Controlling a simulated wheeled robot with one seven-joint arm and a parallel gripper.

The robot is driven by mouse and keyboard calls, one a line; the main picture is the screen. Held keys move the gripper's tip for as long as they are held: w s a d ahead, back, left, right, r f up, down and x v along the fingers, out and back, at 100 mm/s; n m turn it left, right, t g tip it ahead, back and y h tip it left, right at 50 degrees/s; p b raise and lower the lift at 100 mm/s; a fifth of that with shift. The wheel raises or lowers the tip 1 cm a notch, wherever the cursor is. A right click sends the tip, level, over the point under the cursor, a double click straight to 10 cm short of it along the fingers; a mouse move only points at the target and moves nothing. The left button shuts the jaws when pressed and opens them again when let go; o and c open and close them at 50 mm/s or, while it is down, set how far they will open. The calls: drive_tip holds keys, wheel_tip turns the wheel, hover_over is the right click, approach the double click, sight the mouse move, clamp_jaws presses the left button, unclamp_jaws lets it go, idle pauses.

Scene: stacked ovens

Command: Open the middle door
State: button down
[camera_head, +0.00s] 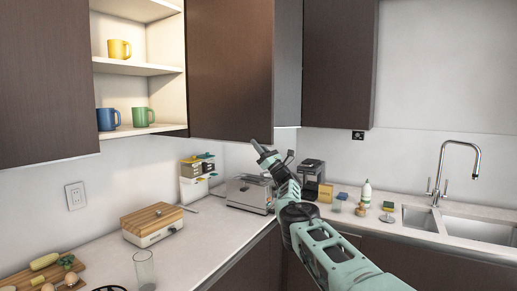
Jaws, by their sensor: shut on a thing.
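The middle door (230,70) is a dark brown wood-grain upper cabinet door, right of the lit open shelves. A pale grey vertical strip (288,65) shows along its right edge; I cannot tell whether it is the cabinet's side or its inside. My gripper (258,147) reaches up from the lower right to the door's bottom right corner. Its jaws are shut at that lower edge, seemingly on the door; the exact contact is too small to see. No handle is visible.
Open shelves (138,68) with mugs are on the left. Other dark cabinets (339,60) hang on both sides. Below, the counter (205,232) holds a toaster (250,193), a bread box (151,222), a glass (145,270) and a coffee machine (312,172). A sink (480,230) is at right.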

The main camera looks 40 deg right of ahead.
drive_tip(key=shift+r, duration=0.1)
idle(0.3)
drive_tip(key=c, duration=1.3)
unclamp_jaws()
drive_tip(key=shift+s+d+f, duration=0.15)
drive_tip(key=shift+s+f, duration=0.05)
drive_tip(key=shift+f, duration=0.35)
drive_tip(key=b+v, duration=0.6)
drive_tip(key=v, duration=1)
drive_tip(key=shift+s+d, duration=0.1)
drive_tip(key=shift+s, duration=0.1)
